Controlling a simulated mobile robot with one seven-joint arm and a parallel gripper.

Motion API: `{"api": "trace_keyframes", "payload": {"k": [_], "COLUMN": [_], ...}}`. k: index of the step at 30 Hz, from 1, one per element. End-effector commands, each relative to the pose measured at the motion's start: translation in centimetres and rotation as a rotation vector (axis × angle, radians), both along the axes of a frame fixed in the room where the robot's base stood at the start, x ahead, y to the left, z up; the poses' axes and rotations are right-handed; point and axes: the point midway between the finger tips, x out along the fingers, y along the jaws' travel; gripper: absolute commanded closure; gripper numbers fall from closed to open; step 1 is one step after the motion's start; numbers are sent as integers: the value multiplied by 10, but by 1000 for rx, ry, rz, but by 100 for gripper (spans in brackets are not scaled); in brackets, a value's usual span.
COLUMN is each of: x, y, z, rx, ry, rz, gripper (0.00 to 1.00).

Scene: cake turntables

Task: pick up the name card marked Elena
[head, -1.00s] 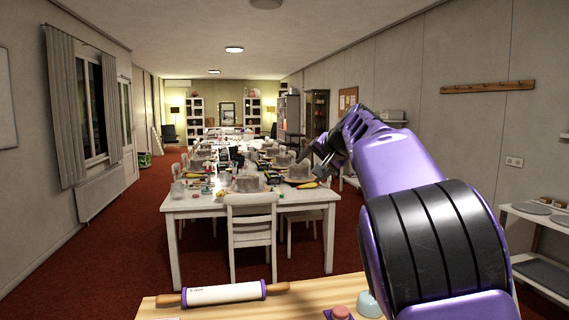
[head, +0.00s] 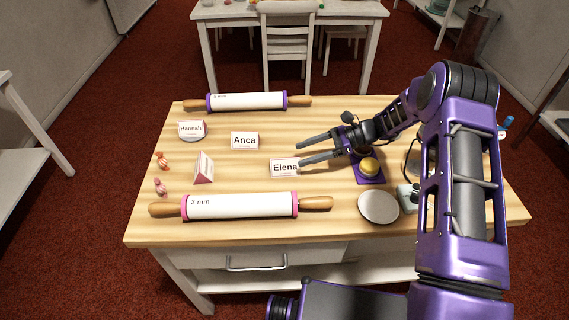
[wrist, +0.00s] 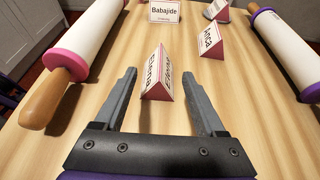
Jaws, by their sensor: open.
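The name card marked Elena (head: 284,168) is a small folded tent card, white with pink ends, standing on the wooden tabletop. In the wrist view the Elena card (wrist: 157,76) stands upright between the fingertips, with its ridge running away from me. My gripper (head: 299,153) is open and low over the table, reaching in from the right. In the wrist view my gripper (wrist: 158,74) has one finger on each side of the card.
Cards marked Anca (head: 244,140) and Hannah (head: 191,129), and a side-on card (head: 203,168), stand further left. Rolling pins lie at the front (head: 240,205) and back (head: 246,101). A purple mat (head: 371,179) with a yellow ball-like item and a pale disc (head: 379,206) are at right.

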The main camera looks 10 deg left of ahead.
Motion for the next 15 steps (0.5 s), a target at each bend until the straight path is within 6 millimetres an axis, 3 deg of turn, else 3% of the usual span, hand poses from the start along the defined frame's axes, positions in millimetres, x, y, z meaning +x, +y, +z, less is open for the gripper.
{"api": "trace_keyframes", "payload": {"k": [8, 15], "x": [-5, -15], "y": [18, 48], "z": [-7, -18], "rx": [-2, -3], "ry": [-1, 0], "rz": [0, 2], "gripper": [28, 28]}}
